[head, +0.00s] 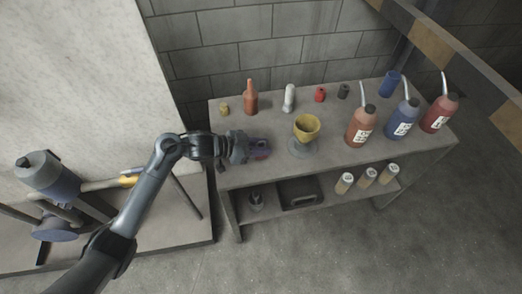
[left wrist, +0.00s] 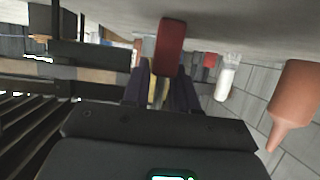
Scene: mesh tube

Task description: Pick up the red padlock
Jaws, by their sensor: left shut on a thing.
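My left gripper (head: 258,149) is at the front left of the grey workbench, low over its top. It is shut on a dark red block-shaped thing, which I take for the red padlock (head: 263,153). In the left wrist view the padlock's red body (left wrist: 171,46) stands out past the two dark fingers (left wrist: 160,88). I cannot tell whether it still touches the bench top. Its shackle is not clearly visible. My right gripper is not in view.
A yellow goblet (head: 306,128) stands just right of the gripper. Behind are a brown bottle (head: 251,101), a white bottle (head: 289,98) and a small red item (head: 320,95). Several spouted bottles, one blue (head: 402,120), stand at right. A black tray (head: 299,194) lies on the lower shelf.

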